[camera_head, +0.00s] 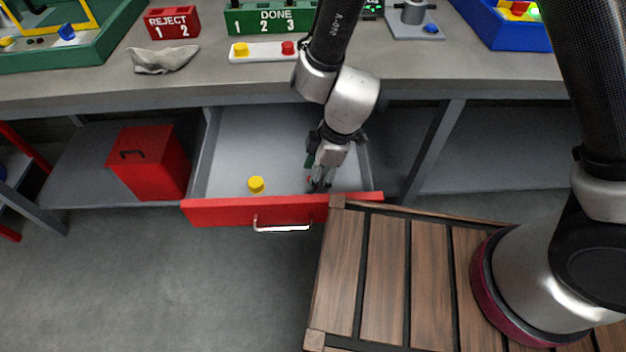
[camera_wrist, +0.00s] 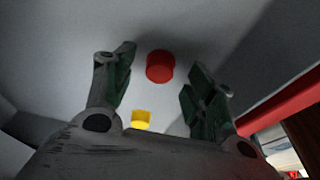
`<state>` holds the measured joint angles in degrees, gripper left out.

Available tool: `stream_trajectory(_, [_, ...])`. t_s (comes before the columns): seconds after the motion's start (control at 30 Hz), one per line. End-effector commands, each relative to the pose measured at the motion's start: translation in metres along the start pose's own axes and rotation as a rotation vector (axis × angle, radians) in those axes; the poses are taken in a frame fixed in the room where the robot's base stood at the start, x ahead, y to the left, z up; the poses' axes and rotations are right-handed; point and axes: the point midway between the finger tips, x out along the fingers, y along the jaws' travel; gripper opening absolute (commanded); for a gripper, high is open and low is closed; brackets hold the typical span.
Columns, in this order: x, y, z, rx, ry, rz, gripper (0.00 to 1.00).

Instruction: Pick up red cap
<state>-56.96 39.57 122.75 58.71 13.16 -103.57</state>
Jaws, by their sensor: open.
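My gripper (camera_head: 318,182) is inside the open drawer, low over its right side. In the wrist view my gripper (camera_wrist: 163,85) shows both fingers spread apart with nothing held between them. The red cap (camera_wrist: 160,66) lies on the drawer floor, seen between and just beyond the fingertips. In the head view the red cap is mostly hidden behind my gripper. A yellow cap (camera_head: 256,184) stands on the drawer floor to the left; it also shows in the wrist view (camera_wrist: 141,120).
The drawer's red front (camera_head: 215,212) and side walls surround my gripper. A wooden slatted top (camera_head: 385,265) lies close at the front right. Above is a grey workbench (camera_head: 110,85) with a white tray (camera_head: 265,57) holding yellow and red caps. A red bin (camera_head: 150,162) stands left of the drawer.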

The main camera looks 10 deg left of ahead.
Motion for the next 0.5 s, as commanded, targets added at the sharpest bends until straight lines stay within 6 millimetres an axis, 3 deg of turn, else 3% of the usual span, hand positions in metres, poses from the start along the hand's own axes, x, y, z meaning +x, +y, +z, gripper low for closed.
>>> stream_trajectory(0.1, [0.0109,0.0002,0.0005,0.001,-0.001,0.0,0.55])
stream_trajectory(0.33, [0.0121,0.0004,0.0002,0.001,0.0,0.001,0.55])
stream_trajectory(0.5, [0.0119,0.0004,0.0002,0.001,0.0,0.001,0.33])
